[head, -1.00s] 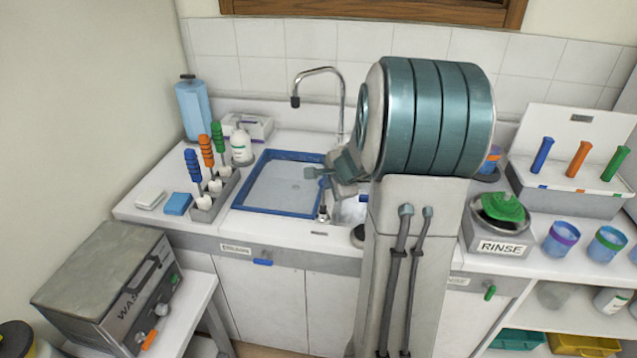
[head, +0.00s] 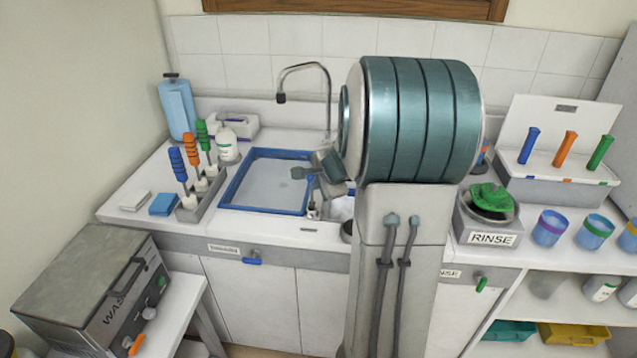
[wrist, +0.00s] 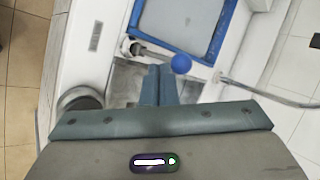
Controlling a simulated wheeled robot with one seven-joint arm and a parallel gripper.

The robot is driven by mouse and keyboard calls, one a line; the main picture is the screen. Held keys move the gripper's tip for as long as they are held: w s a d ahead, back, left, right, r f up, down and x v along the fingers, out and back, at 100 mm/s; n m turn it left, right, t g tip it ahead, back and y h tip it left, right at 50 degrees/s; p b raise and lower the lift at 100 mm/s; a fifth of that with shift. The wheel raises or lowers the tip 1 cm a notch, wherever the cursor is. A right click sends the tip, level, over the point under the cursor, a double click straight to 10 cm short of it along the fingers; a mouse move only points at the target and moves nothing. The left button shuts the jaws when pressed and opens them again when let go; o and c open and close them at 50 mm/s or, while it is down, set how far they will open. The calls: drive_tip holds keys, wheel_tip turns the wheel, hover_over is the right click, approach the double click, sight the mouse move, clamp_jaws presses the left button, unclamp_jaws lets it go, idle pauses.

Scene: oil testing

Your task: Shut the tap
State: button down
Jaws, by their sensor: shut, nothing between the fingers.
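The metal tap (head: 329,95) with a curved spout stands at the back of the sink area. Its thin spout also shows at the right of the wrist view (wrist: 270,95). A short metal fitting (head: 312,210) stands at the front, by the blue-rimmed tray (head: 228,196); it also shows in the wrist view (wrist: 131,48). A blue ball knob (wrist: 181,64) sits just beside my fingertips; what it is attached to is unclear. My gripper (wrist: 160,68) is shut and empty over the sink. Whether it touches the knob cannot be told.
My arm hides part of the sink and counter in the head view. The RINSE unit (head: 489,238) and blue cups (head: 548,229) stand right.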

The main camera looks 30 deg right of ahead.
drive_tip(key=s+f+v, duration=0.1)
drive_tip(key=v, duration=1.2)
drive_tip(key=s+a+f+n+g+y, duration=0.1)
drive_tip(key=s+a+n, duration=0.2)
drive_tip(key=a+n, duration=0.35)
drive_tip(key=s+a+n+g+y, duration=0.1)
drive_tip(key=s+a+n+g, duration=0.2)
drive_tip(key=a, duration=0.6)
drive_tip(key=s+a+f+n+h, duration=0.1)
drive_tip(key=s+a+n, duration=0.1)
drive_tip(key=s+n, duration=0.3)
drive_tip(key=s+a+f+n+g, duration=0.1)
drive_tip(key=s+a+n, duration=0.2)
drive_tip(key=s+n, duration=0.1)
drive_tip(key=shift+s+f+n+h, duration=0.25)
drive_tip(key=shift+s+n+h, duration=0.15)
drive_tip(key=shift+n, duration=0.15)
